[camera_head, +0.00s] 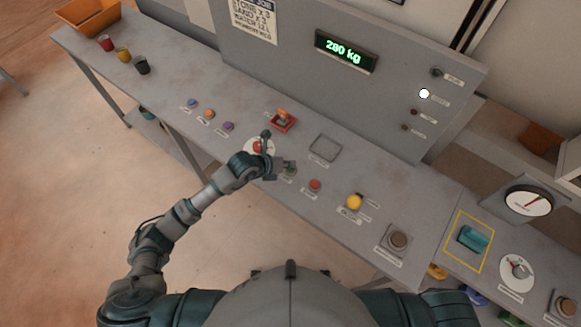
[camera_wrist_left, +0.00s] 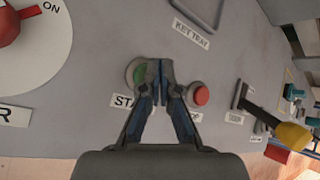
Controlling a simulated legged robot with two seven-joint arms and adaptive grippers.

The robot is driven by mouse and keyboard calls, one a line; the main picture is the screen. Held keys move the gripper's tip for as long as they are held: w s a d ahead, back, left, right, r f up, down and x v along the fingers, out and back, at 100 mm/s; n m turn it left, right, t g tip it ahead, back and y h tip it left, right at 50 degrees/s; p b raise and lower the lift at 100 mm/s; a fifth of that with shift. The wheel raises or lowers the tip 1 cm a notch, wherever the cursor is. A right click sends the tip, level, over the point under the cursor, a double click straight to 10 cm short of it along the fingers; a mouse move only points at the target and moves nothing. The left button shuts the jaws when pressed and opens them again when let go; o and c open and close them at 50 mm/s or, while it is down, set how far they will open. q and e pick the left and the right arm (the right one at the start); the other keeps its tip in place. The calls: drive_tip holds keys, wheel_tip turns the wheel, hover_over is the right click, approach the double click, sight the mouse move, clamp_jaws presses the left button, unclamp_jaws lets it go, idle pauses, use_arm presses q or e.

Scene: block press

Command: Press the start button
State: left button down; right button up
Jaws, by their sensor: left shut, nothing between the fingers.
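The green start button (camera_wrist_left: 136,73) shows in the left wrist view, with a label starting "STA" below it. In the head view, the green button (camera_head: 290,173) is partly hidden by my left gripper (camera_head: 287,167). In the wrist view, my left gripper (camera_wrist_left: 162,75) is shut and empty. Its fingertips overlap the right edge of the green button. I cannot tell whether they touch it. A red button (camera_wrist_left: 201,96) sits just right of the fingers; it also shows in the head view (camera_head: 315,184). My right gripper is out of view.
A red rotary switch (camera_wrist_left: 8,25) on a white disc lies left of the green button. A key tray (camera_head: 325,148) lies behind, and a yellow knob (camera_head: 355,202) to the right. An upright panel with a "280 kg" display (camera_head: 346,50) stands at the back.

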sight(289, 169)
use_arm(q)
drive_tip(key=shift+f+b, duration=0.3)
drive_tip(key=shift+f, duration=0.2)
idle(0.5)
drive_tip(key=shift+r, duration=0.15)
drive_tip(key=shift+r+p, duration=0.8)
wheel_tip(289, 169, up, 5)
drive_tip(key=p, duration=0.4)
idle(0.5)
